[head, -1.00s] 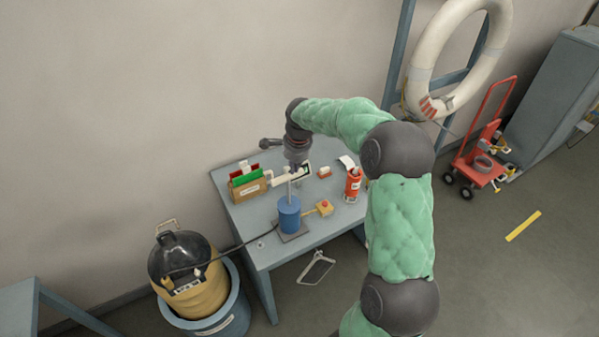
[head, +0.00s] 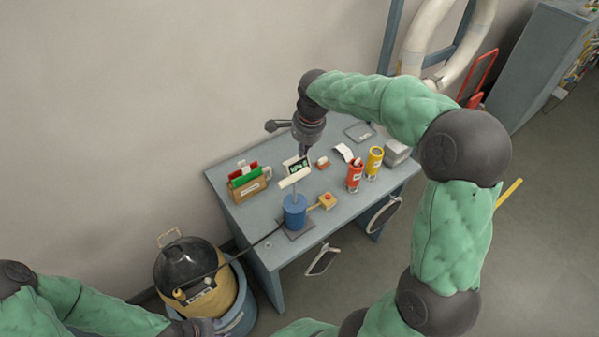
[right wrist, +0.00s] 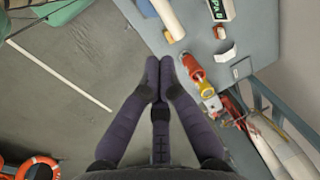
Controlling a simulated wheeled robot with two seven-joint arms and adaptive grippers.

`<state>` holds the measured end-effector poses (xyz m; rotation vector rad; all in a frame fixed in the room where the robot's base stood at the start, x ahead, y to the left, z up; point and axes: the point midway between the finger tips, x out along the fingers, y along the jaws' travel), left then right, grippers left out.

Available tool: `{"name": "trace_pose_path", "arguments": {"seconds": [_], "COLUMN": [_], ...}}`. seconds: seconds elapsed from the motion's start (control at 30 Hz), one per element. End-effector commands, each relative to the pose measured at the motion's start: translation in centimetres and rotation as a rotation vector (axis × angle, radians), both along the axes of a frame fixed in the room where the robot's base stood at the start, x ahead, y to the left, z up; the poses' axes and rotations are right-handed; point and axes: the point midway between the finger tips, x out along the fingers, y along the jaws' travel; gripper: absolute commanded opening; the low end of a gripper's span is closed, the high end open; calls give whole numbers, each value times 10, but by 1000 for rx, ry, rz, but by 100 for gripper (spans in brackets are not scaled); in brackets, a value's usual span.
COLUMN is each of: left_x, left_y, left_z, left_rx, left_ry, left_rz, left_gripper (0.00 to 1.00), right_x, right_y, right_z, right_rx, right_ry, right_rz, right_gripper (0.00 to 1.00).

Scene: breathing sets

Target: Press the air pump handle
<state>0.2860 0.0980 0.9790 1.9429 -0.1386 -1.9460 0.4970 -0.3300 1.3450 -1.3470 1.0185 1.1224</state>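The air pump is a blue cylinder (head: 295,213) standing upright on a dark base plate on the grey table. A thin rod rises from its top to a cream crossbar handle (head: 293,179), which stands above the cylinder. My right gripper (head: 303,152) is above and just behind the handle in the head view, apparently clear of it. In the right wrist view its fingertips (right wrist: 160,66) are together with nothing between them. A pale bar, likely the handle (right wrist: 168,18), lies beyond the fingertips. My left gripper (head: 205,329) is partly visible at the bottom edge, its fingers unclear.
A yellow box with a red button (head: 327,201) sits right of the pump. Red (head: 354,176) and yellow (head: 374,163) cylinders stand farther right. A box of coloured cards (head: 248,184) is at left. A hose runs to the yellow, black-domed container (head: 200,275) on the floor.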

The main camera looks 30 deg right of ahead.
Motion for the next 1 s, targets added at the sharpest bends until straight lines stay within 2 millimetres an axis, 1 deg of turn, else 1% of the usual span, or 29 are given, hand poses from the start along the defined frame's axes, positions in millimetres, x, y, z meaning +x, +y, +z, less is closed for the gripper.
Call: {"name": "trace_pose_path", "arguments": {"seconds": [0.13,0.23,0.7,0.83,1.0], "left_x": [0,0,1,1,0], "left_y": [0,0,0,0,0], "left_z": [1,3,18,24,27], "left_rx": [0,0,0,0,0], "left_ry": [0,-1,-1,-1,-1], "left_rz": [0,0,0,0,0], "left_gripper": [40,40,40,40,40], "right_x": [1,3,19,23,26], "right_y": [0,0,2,2,2], "right_z": [-6,-17,-100,-118,-133], "right_rx": [0,0,1,1,0], "right_ry": [3,4,4,4,2], "right_rz": [0,-1,0,-1,0], "right_gripper": [0,0,0,0,0]}}
